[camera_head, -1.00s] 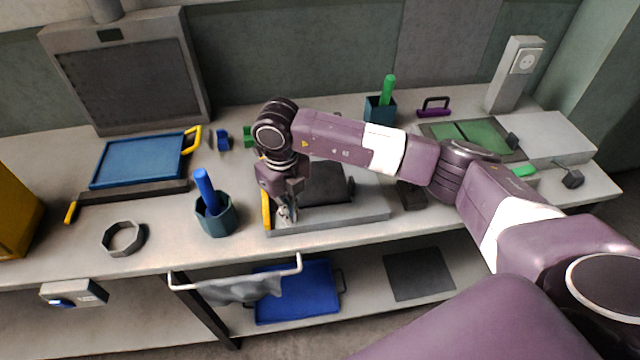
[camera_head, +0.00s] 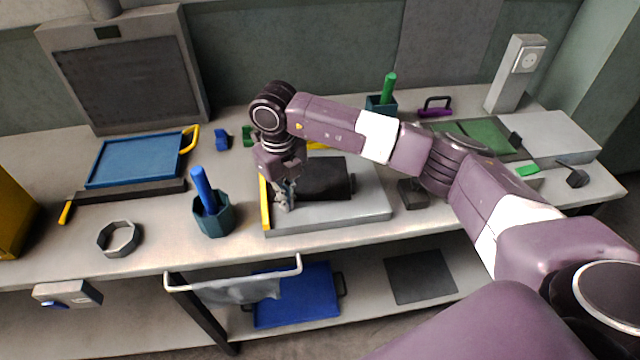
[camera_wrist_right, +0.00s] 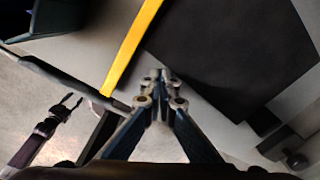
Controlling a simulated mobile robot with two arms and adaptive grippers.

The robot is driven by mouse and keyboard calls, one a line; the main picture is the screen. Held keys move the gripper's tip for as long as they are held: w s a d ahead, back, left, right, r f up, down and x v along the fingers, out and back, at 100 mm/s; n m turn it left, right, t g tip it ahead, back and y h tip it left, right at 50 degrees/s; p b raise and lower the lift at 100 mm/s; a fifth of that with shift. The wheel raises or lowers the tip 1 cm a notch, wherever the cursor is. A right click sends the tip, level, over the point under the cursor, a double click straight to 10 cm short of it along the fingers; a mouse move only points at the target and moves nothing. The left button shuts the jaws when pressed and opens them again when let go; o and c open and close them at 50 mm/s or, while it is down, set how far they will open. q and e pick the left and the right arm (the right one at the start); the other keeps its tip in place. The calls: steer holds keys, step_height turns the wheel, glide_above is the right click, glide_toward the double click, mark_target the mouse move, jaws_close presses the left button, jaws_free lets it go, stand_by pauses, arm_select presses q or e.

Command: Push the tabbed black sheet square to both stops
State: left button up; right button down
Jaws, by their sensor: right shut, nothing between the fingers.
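The black sheet (camera_head: 325,176) lies on a light grey plate (camera_head: 372,208) on the bench. A yellow strip (camera_head: 265,205) runs along the plate's left side, and another yellow strip (camera_head: 317,146) shows behind the sheet, partly hidden by my arm. In the wrist view the sheet's near left corner (camera_wrist_right: 165,48) is close to the side yellow strip (camera_wrist_right: 130,48); I cannot tell if they touch. My right gripper (camera_head: 282,206) is shut and empty, tips low by that corner; contact is unclear. My left gripper (camera_wrist_right: 70,102) hangs open, far off.
A teal cup (camera_head: 214,220) with a blue handle stands left of the plate. A dark block (camera_head: 411,194) sits right of it. A grey ring (camera_head: 119,239) and blue tray (camera_head: 137,160) lie further left. A green panel (camera_head: 485,136) is at the back right.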

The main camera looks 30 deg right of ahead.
steer(key=shift+w+d+b, duration=0.15)
steer(key=shift+w+b, duration=0.2)
steer(key=shift+w, duration=0.15)
steer(key=shift+w+d+b, duration=0.15)
steer(key=shift+w+b, duration=0.15)
steer(key=shift+w, duration=0.2)
steer(key=shift+s, duration=0.15)
steer(key=shift+s+a+p, duration=0.2)
steer(key=shift+s+p, duration=0.1)
steer(key=shift+s, duration=0.1)
steer(key=shift+r, duration=0.15)
step_height(320, 180, up, 8)
steer(key=p, duration=0.4)
